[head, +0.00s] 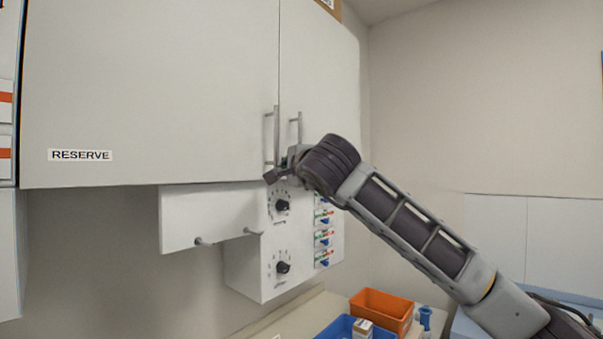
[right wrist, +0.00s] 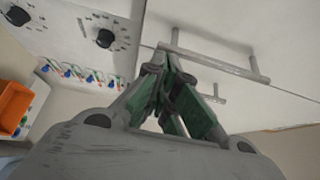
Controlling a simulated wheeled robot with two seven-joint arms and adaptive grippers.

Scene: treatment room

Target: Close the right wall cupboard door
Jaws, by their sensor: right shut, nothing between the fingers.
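The wall cupboard has a large left door (head: 150,90) with a RESERVE label and a right door (head: 325,85). Each has an upright bar handle near the seam: the left handle (head: 274,135) and the right handle (head: 297,127). The right door looks about flush with the left one; I cannot tell whether a small gap remains. My right gripper (head: 273,175) is shut and empty at the doors' lower edge, just below the handles. In the right wrist view its fingertips (right wrist: 158,64) are close to the near handle (right wrist: 215,63); contact is unclear. My left gripper is out of view.
Below the cupboard hang a white panel with pegs (head: 205,215) and a white box with dials (head: 282,240). An orange bin (head: 382,305) and a blue bin (head: 340,328) stand on the counter beneath. The wall at right is bare.

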